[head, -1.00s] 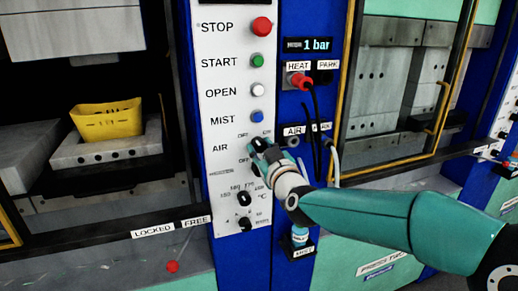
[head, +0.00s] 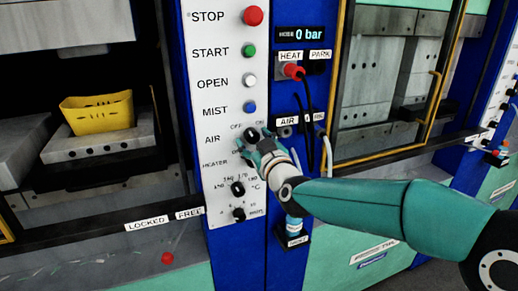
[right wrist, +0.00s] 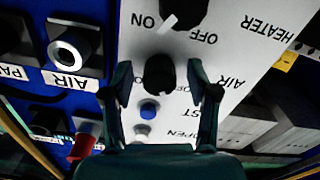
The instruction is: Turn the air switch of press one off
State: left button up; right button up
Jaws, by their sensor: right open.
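The air switch (head: 252,135) is a round black knob on the white control panel (head: 215,130) of the press, under small OFF and ON labels. It also shows in the right wrist view (right wrist: 160,74), upside down. My right gripper (head: 252,150) is open just in front of and below the knob in the head view. In the right wrist view its fingers (right wrist: 165,92) stand apart on either side of the knob, not closed on it. I cannot tell which label the knob points to. My left gripper is not in view.
The mist button (head: 249,107) and other buttons sit above the switch. The heater knob (right wrist: 180,12) is close by, and dial knobs (head: 238,188) lie below. A red heat plug (head: 293,71) with hanging cables is to the right. A yellow part (head: 98,112) lies in the press.

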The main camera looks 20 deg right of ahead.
jog(key=s, duration=1.1)
jog(key=shift+s+d, duration=0.2)
jog(key=shift+s, duration=0.15)
